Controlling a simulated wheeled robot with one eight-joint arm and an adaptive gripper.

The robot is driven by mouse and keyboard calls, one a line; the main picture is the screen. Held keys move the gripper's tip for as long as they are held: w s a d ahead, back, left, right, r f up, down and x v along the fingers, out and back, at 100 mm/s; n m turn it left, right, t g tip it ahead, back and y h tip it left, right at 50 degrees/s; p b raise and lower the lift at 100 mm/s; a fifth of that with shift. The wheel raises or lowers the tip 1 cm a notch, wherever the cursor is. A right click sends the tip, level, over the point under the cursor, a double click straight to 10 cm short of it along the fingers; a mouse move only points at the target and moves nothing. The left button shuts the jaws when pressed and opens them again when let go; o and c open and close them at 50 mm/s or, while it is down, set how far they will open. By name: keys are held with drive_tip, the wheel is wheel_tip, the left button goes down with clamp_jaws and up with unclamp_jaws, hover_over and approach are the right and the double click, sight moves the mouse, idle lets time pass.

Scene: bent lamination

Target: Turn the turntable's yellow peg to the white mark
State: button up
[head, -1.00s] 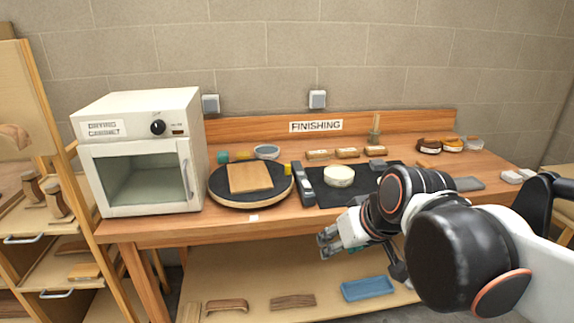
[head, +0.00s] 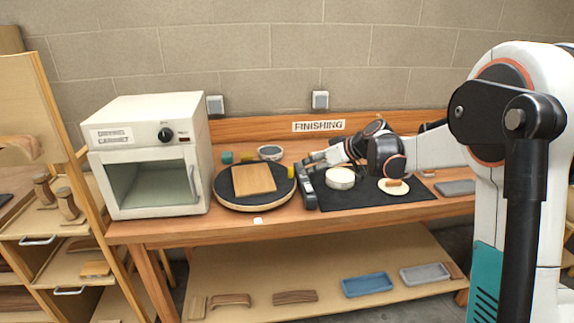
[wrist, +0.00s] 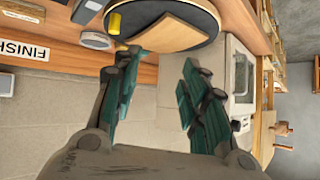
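The turntable (head: 228,200) is a round black disc with a pale rim on the bench, with a square wooden board (head: 254,179) lying on it. Its yellow peg (head: 291,171) stands at the disc's right edge; the peg also shows in the wrist view (wrist: 115,22). A small white mark (head: 258,221) is on the bench in front of the turntable. My gripper (head: 306,160) is just right of the peg, apart from it. In the wrist view my gripper (wrist: 158,85) has its teal fingers spread wide with nothing between them.
A white drying cabinet (head: 150,155) stands left of the turntable. A dark tool (head: 306,188) and a round cream item (head: 340,178) lie right of it, by the black mat (head: 350,201). A grey bowl (head: 270,153) and a teal item (head: 227,157) stand behind.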

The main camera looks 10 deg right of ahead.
sight(291, 168)
drive_tip(key=w+d+f+n+t+y+p, duration=0.1)
drive_tip(key=w+d+f, duration=0.25)
drive_tip(key=w, duration=0.25)
drive_tip(key=w+d+f+n+y+p, duration=0.1)
drive_tip(key=w+d+f+n+p, duration=0.1)
drive_tip(key=w+f, duration=0.25)
drive_tip(key=shift+t+y, duration=0.3)
drive_tip(key=b+x, duration=0.3)
drive_tip(key=x, duration=1.1)
drive_tip(key=shift+w, duration=0.25)
clamp_jaws()
